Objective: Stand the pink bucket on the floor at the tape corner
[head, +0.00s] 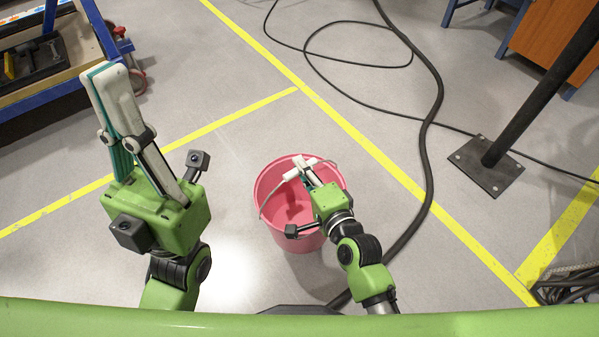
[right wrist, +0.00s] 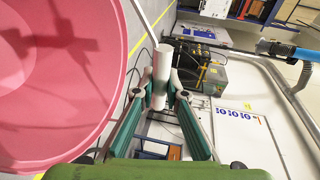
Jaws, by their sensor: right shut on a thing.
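The pink bucket (head: 284,207) is below my right gripper in the head view, open side up. Its thin wire handle is raised. My right gripper (head: 307,170) is shut on the handle's white grip, which also shows between the fingers in the right wrist view (right wrist: 161,72). The bucket's pink wall (right wrist: 60,70) fills the left of that view. I cannot tell whether its base touches the floor. A yellow tape line (head: 225,118) meets a long diagonal tape line (head: 340,120) above the bucket. My left gripper (head: 110,75) is raised at left, seen edge-on, with no object visible in it.
Black cables (head: 432,110) loop over the floor at right. A black post on a base plate (head: 485,168) stands further right. A blue-edged cart (head: 60,85) is at top left. Another wide tape line (head: 555,240) meets the diagonal at lower right. Bare floor lies around the bucket.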

